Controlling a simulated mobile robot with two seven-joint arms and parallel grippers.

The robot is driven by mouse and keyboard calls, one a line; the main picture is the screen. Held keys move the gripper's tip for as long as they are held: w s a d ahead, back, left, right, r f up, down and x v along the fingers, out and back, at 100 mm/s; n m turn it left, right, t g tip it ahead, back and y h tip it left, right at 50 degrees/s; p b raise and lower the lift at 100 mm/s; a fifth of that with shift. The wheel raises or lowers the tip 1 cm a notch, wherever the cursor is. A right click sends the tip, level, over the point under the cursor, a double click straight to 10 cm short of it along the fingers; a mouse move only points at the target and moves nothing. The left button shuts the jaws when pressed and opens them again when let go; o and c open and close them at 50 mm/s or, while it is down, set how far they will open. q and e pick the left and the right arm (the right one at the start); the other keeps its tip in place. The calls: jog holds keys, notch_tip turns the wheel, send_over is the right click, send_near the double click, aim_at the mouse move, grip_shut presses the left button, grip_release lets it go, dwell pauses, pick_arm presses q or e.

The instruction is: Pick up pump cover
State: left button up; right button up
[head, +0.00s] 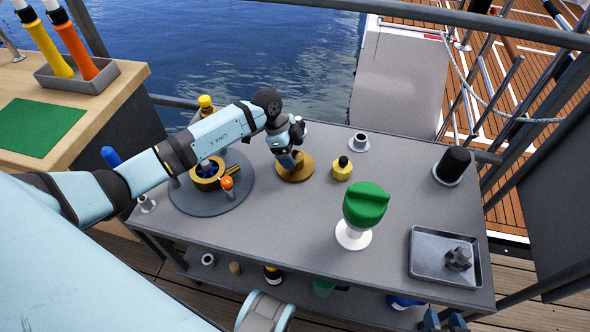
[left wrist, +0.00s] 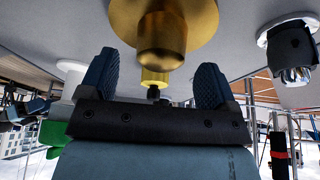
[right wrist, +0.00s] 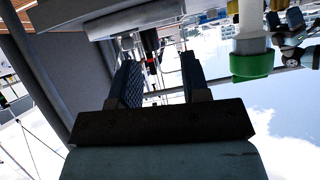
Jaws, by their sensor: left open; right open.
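The pump cover (head: 294,170) is a round brass disc with a raised knob, lying on the grey table right of the pump. In the left wrist view its knob (left wrist: 161,45) shows just ahead of and between the fingertips. My left gripper (head: 291,158) is open above the cover and partly hides it. I cannot tell whether the fingers touch the knob. The pump housing (head: 196,183) is a brass ring with a blue impeller inside, on a round grey plate. My right gripper (head: 443,322) is open and empty by the table's front edge; its fingers also show in the right wrist view (right wrist: 160,85).
On the table (head: 290,235) stand a yellow knob-like part (head: 342,169), a green-topped white part (head: 366,205), a black cylinder (head: 454,164) and a metal tray (head: 425,262) with a grey part. An orange-topped piece (head: 227,184) stands beside the pump. The table's middle front is clear.

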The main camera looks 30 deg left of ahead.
pick_arm(q)
jog(key=shift+b+x, duration=0.7)
jog(key=shift+x, duration=0.35)
jog(key=c, duration=1.1)
pick_arm(e)
jog(key=shift+w+a+r, duration=0.15)
jog(key=shift+a+r, duration=0.05)
